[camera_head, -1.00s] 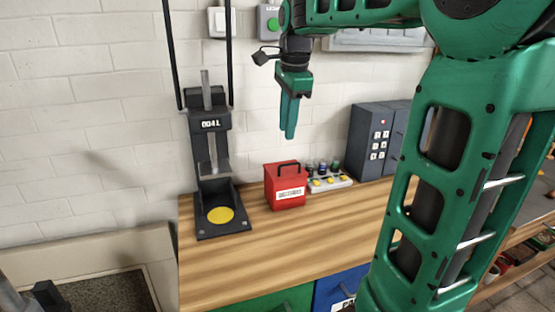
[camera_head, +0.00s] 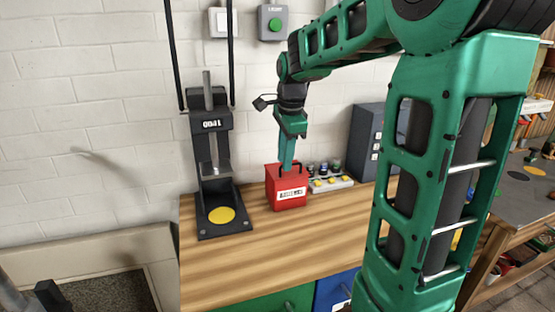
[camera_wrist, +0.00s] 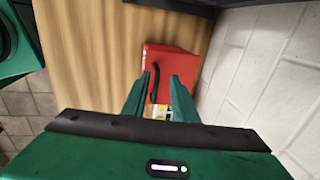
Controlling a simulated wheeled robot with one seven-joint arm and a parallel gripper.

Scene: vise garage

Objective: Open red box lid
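The red box (camera_head: 290,205) stands on the wooden workbench, its lid closed, with a white label on its front. It also shows in the wrist view (camera_wrist: 172,58). A thin black handle (camera_wrist: 154,84) stands on the lid. My gripper (camera_head: 286,171) points down with its fingertips at the top of the box. In the wrist view my gripper (camera_wrist: 160,76) has its two green fingers apart, with the handle between them, close to the left finger. I cannot tell whether that finger touches the handle. The fingers hide part of the lid.
A black press (camera_head: 213,165) with a yellow disc stands left of the box. A strip of coloured buttons (camera_head: 332,184) sits right of it, with a dark grey cabinet (camera_head: 367,140) beyond. A white brick wall (camera_head: 100,80) is behind. The bench top (camera_head: 260,250) in front is clear.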

